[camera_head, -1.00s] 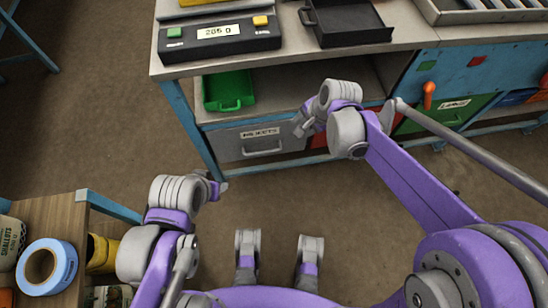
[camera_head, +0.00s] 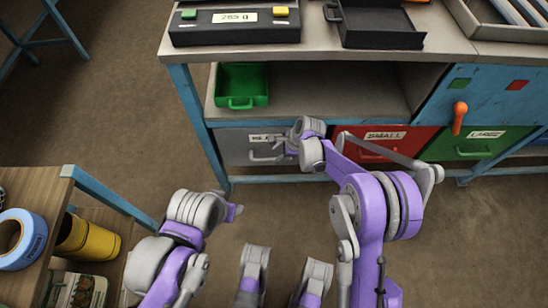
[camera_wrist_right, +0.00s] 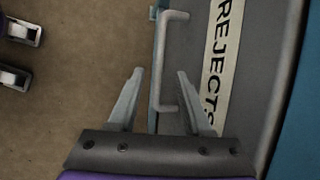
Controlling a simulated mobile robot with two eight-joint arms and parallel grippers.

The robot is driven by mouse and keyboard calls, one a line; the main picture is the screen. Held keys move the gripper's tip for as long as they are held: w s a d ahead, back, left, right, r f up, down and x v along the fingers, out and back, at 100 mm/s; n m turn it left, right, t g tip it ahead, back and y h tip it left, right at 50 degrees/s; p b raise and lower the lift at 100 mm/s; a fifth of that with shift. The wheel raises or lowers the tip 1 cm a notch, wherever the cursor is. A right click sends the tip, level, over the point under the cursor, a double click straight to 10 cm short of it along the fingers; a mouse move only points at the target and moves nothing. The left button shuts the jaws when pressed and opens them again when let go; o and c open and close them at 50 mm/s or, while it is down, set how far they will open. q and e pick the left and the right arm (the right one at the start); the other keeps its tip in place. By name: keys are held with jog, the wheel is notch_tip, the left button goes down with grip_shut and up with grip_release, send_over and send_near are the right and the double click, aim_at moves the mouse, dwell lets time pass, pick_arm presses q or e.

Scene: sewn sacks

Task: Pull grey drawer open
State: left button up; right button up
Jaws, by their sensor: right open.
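The grey drawer (camera_head: 236,146) sits low in the bench at its left end, and it looks shut. Its REJECTS label shows in the right wrist view (camera_wrist_right: 216,70), beside a grey bar handle (camera_wrist_right: 162,60). My right gripper (camera_head: 288,146) is at the drawer's front, covering part of the label and handle in the head view. In the right wrist view its two fingers (camera_wrist_right: 158,88) are apart, with the handle's near end between them. Whether they touch it I cannot tell. My left gripper (camera_head: 234,210) is away from the drawer, over the floor; its jaws are too small to judge.
A red SMALL drawer (camera_head: 372,142) and a green LARGE drawer (camera_head: 475,146) are to the right. A green bin (camera_head: 241,85) is on the shelf above. A wooden table (camera_head: 38,185) stands lower left.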

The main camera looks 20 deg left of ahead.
aim_at(271, 159)
jog(key=shift+b+x, duration=0.4)
jog(key=shift+x, duration=1.8)
jog(key=shift+c, duration=0.3)
grip_shut()
